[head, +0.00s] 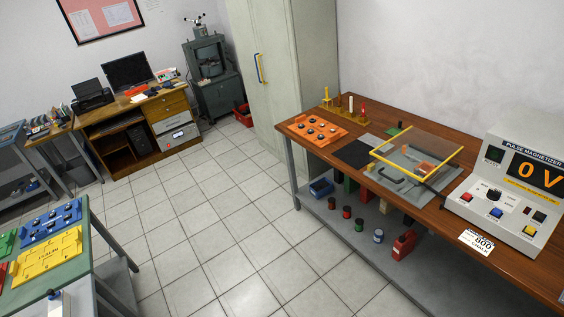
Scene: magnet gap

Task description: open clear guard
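The clear guard (416,152) is a see-through panel with a yellow frame. It lies roughly flat over a grey fixture (396,186) on the wooden bench at the right. An orange block shows under or through the panel, and a dark curved piece lies near its front edge. The guard looks lowered, but I cannot tell whether it touches the fixture all round. My gripper is not in view.
The pulse magnetizer (508,190), reading 0 V, stands right of the guard on the wooden bench (440,228). An orange board (312,128) and a dark mat (354,154) lie to its left. A green table (45,285) is at lower left. Tiled floor between is clear.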

